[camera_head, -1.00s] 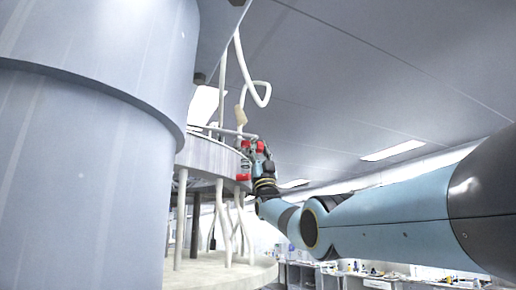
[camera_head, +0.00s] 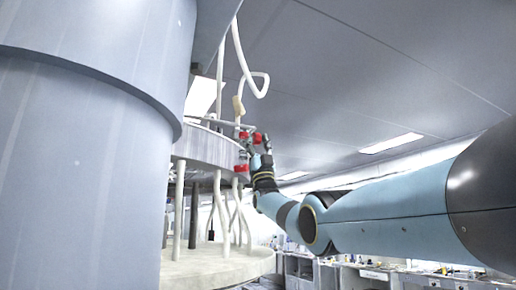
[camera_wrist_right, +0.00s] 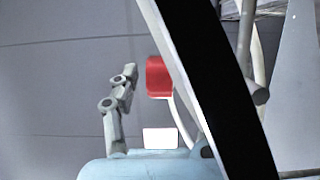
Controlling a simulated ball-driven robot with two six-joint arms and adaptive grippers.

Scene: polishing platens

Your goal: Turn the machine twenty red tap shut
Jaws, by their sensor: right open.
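Small red tap parts show at the rim of the round grey platform in the head view: an upper pair (camera_head: 257,137) and a lower red piece (camera_head: 240,168). I cannot read which is machine twenty's. My right gripper (camera_head: 257,153) is open, right beside these red parts at the rim. In the right wrist view a red tap handle (camera_wrist_right: 159,77) stands just right of one jointed grey finger (camera_wrist_right: 116,103), with a gap between them. The other finger is not clear there. I cannot tell whether anything touches the handle. My left gripper is not in view.
A large grey cylinder (camera_head: 80,170) fills the left of the head view. The round platform (camera_head: 203,150) stands on several pale legs above a lower pale disc (camera_head: 215,267). White pipes (camera_head: 243,65) rise above it. Benches (camera_head: 350,277) stand far behind. A black curved band (camera_wrist_right: 215,85) crosses the wrist view.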

